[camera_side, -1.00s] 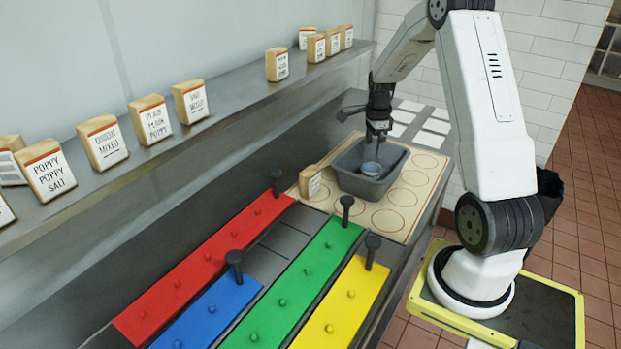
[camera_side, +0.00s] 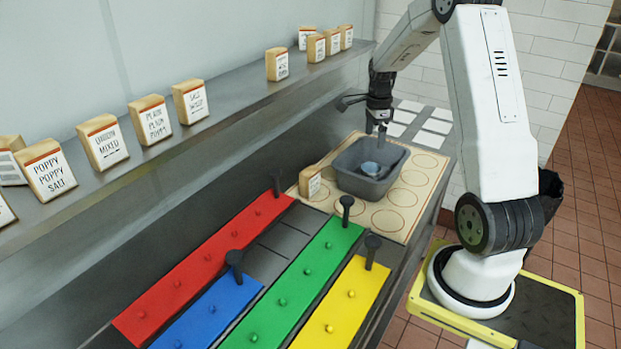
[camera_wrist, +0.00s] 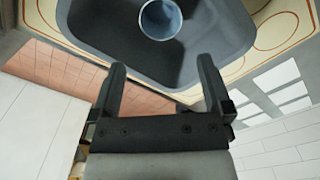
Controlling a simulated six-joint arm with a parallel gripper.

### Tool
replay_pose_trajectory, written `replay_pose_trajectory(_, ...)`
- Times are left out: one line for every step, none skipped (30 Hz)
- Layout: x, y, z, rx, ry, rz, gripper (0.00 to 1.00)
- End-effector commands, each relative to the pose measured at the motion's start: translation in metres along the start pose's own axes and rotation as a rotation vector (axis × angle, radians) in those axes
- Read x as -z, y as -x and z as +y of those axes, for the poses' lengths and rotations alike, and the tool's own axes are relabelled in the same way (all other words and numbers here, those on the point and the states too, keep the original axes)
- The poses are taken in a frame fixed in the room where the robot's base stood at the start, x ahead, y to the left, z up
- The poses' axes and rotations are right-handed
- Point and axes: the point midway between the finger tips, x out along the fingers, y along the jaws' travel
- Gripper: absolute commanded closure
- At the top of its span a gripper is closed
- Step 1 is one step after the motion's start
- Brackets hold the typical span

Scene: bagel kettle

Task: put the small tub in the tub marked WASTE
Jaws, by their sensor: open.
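The small tub (camera_side: 370,169) is a little blue-grey round cup. It sits inside a large dark grey tub (camera_side: 345,181) on the cream board, and no marking can be read on the grey tub. In the wrist view the small tub (camera_wrist: 160,19) stands upright on the floor of the grey tub (camera_wrist: 105,40), open side up and partly cut off by the top edge. My gripper (camera_side: 376,134) is above the grey tub's back part, fingers pointing down. In the wrist view its two fingers (camera_wrist: 161,75) are apart with nothing between them, clear of the small tub.
The cream board (camera_side: 405,207) has ring outlines, and a small labelled block (camera_side: 310,181) stands left of the grey tub. Red, blue, green and yellow strips (camera_side: 335,305) with dark upright handles lie in front. A shelf (camera_side: 235,105) with several labelled blocks runs along the left.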

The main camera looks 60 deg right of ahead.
Motion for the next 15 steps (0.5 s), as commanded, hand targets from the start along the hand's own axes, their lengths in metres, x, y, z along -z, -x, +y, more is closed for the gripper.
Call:
replay_pose_trajectory(-0.004, 0.0, 0.002, 0.002, 0.02, 0.0, 0.0)
replay_pose_trajectory(-0.007, 0.001, 0.003, 0.004, 0.039, 0.0, 0.0)
replay_pose_trajectory(-0.013, 0.001, 0.004, 0.006, 0.069, 0.0, 0.0)
replay_pose_trajectory(-0.018, 0.001, 0.007, 0.009, 0.098, 0.0, 0.0)
replay_pose_trajectory(-0.024, 0.002, 0.009, 0.012, 0.131, 0.001, 0.0)
replay_pose_trajectory(-0.033, 0.002, 0.013, 0.019, 0.184, 0.001, 0.0)
replay_pose_trajectory(-0.04, 0.002, 0.016, 0.021, 0.23, 0.002, 0.0)
replay_pose_trajectory(-0.049, 0.003, 0.02, 0.027, 0.281, 0.002, 0.0)
replay_pose_trajectory(-0.06, 0.003, 0.026, 0.035, 0.356, 0.003, 0.0)
replay_pose_trajectory(-0.069, 0.004, 0.032, 0.04, 0.416, 0.004, 0.0)
replay_pose_trajectory(-0.079, 0.004, 0.038, 0.047, 0.48, 0.005, 0.0)
replay_pose_trajectory(-0.092, 0.004, 0.047, 0.056, 0.57, 0.007, 0.0)
replay_pose_trajectory(-0.102, 0.005, 0.053, 0.063, 0.639, 0.009, 0.0)
replay_pose_trajectory(-0.111, 0.005, 0.061, 0.07, 0.711, 0.01, 0.0)
replay_pose_trajectory(-0.123, 0.005, 0.072, 0.08, 0.807, 0.013, 0.0)
